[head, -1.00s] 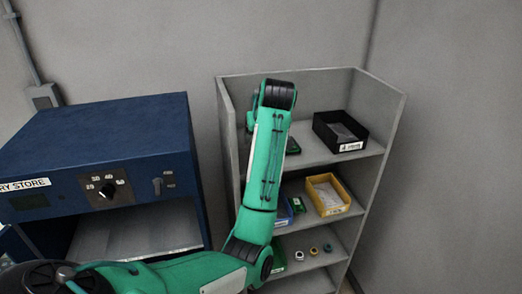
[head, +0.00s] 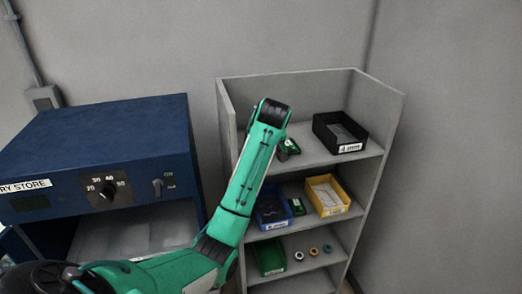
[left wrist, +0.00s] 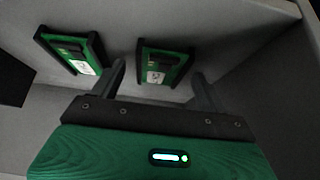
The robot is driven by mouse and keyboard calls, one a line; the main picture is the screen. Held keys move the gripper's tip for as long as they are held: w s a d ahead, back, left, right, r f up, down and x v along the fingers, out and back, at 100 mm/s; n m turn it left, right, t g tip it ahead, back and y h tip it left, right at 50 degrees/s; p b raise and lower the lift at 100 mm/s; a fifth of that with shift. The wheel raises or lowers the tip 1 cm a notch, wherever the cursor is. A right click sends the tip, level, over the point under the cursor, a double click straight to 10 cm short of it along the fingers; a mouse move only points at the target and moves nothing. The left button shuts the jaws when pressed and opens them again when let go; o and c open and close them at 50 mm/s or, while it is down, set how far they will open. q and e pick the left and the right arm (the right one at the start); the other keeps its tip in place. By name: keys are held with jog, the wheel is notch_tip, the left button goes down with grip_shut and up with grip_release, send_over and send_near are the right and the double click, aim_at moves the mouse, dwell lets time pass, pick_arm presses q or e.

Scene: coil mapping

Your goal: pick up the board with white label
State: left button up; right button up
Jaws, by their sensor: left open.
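In the head view one green board (head: 290,146) shows on the top shelf beside my arm; my arm hides the gripper and any second board there. My right gripper is not in view.
The grey shelf unit (head: 310,160) holds a black bin (head: 340,134) on top, blue (head: 286,222) and yellow (head: 322,197) bins in the middle, and a green bin (head: 268,258) with several rings below. A blue cabinet (head: 100,135) stands at left.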

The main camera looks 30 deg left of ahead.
pick_arm(q)
jog(key=c, duration=1.1)
